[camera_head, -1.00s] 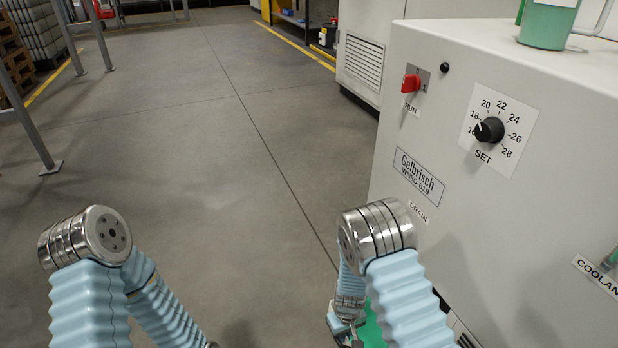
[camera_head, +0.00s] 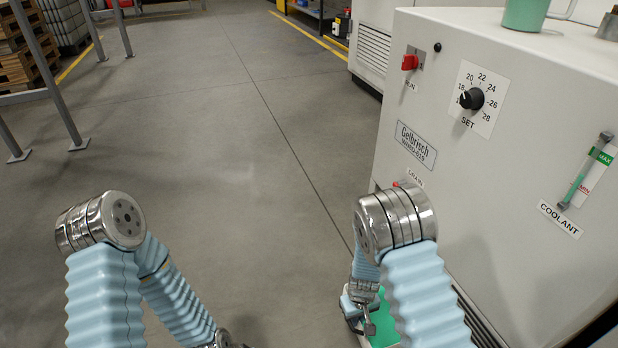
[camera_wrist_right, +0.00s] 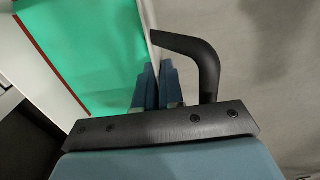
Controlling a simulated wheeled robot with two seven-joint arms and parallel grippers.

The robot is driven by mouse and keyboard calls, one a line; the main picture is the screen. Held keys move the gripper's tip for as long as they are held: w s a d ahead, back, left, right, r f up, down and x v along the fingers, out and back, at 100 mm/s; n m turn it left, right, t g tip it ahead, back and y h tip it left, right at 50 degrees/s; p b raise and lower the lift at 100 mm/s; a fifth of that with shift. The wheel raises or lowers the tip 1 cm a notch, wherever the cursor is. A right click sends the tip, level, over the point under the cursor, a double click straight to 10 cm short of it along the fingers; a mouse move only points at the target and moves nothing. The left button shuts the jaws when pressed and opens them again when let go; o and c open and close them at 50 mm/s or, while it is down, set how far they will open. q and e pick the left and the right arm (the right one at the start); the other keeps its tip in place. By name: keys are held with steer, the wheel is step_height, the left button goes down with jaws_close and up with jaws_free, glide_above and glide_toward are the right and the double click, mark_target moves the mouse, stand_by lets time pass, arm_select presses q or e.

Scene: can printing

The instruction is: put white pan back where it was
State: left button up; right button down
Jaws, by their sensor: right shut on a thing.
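The white pan (camera_wrist_right: 42,80) shows in the right wrist view as a white wall with a red line, around a flat green surface (camera_wrist_right: 85,45) that looks like liquid. My right gripper (camera_head: 367,318) is at the pan's edge. Its blue fingertips (camera_wrist_right: 157,86) are shut on the pan's rim. A black bent bar (camera_wrist_right: 208,62) is beside the fingers; I cannot tell what it belongs to. My left arm reaches down out of view, its gripper unseen.
A grey-white machine (camera_head: 480,200) with a red switch, a dial (camera_head: 471,98) and a coolant gauge (camera_head: 585,170) stands close on the right. A green container (camera_head: 524,14) is on top. Metal frame legs (camera_head: 50,80) stand at the left. The floor between is clear.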

steer(key=d+r+m+p, duration=0.1)
steer(key=d+r+p, duration=0.1)
steer(key=r, duration=0.8)
steer(key=s+d+r+m+p, duration=0.1)
steer(key=d+r, duration=0.4)
steer(key=r, duration=0.6)
steer(key=shift+s+m+p, duration=0.25)
steer(key=shift+m+p, duration=0.45)
steer(key=shift+p, duration=0.45)
steer(key=shift+w+r, duration=0.1)
steer(key=shift+r, duration=0.1)
